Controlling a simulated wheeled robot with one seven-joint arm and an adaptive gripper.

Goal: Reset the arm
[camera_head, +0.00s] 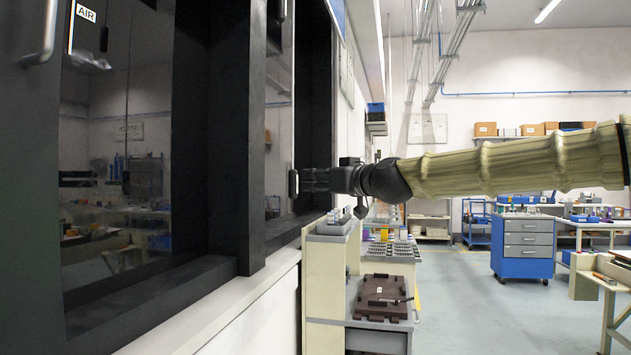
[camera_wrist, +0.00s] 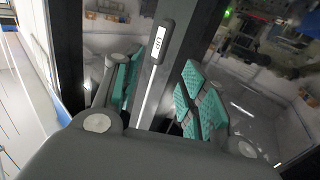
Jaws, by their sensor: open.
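My arm, in a ribbed beige sleeve, reaches in from the right in the head view. My gripper (camera_head: 312,180) points left at the dark-framed glass front of a large machine (camera_head: 222,130). In the wrist view my gripper (camera_wrist: 160,92) is open, with its teal finger pads apart. A small dark grey piece with a white label (camera_wrist: 160,42) shows between and beyond the fingers, above a thin pale bar. It stands by a dark door frame. I cannot tell whether the fingers touch it. Nothing is visibly held.
A beige stand with a grey top (camera_head: 335,228) is below my gripper. A brown case (camera_head: 382,296) lies on a grey surface in front of it. A blue drawer cabinet (camera_head: 522,250) stands farther right. Grey floor (camera_head: 470,310) is clear between them. A pale ledge runs along the machine.

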